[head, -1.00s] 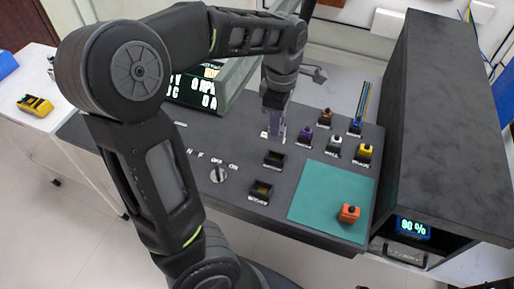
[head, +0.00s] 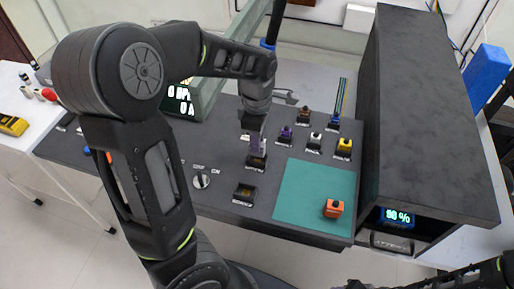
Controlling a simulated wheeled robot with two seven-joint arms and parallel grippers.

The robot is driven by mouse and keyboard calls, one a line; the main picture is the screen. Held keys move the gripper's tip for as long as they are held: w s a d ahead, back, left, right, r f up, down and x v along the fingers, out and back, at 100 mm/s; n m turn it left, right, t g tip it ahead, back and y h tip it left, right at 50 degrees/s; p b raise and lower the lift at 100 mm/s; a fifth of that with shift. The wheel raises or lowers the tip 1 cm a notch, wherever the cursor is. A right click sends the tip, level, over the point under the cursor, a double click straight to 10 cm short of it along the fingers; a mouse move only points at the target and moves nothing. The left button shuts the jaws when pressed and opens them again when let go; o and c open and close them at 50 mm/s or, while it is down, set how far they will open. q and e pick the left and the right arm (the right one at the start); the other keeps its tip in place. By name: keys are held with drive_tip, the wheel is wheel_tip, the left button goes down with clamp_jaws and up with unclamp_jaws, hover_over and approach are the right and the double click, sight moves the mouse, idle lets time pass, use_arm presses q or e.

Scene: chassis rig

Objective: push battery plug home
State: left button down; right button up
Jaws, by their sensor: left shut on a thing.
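My left gripper (head: 257,146) reaches down over the dark console (head: 225,150), just above and behind a black socket (head: 257,163). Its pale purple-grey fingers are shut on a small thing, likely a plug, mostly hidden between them. I cannot tell whether the held thing touches the socket. A second black socket (head: 244,194) in front looks empty. An orange block with a dark top (head: 333,208) sits on the teal mat (head: 300,195). Part of my right arm shows at the lower right edge; its fingers cannot be made out.
Purple (head: 286,133), white (head: 314,142), yellow (head: 344,148), brown (head: 304,115) and blue (head: 334,122) plugs stand right of my left gripper. A rotary knob (head: 201,180) is at left. A tall dark cabinet (head: 430,110) with a 90 % display (head: 397,216) bounds the right.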

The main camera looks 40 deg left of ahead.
use_arm(q)
drive_tip(key=shift+f, duration=0.1)
drive_tip(key=shift+f, duration=1.75)
drive_tip(key=shift+f, duration=0.15)
drive_tip(key=c, duration=1.3)
unclamp_jaws()
wheel_tip(320, 180, up, 12)
drive_tip(key=shift+r, duration=0.2)
drive_tip(key=shift+f, duration=0.1)
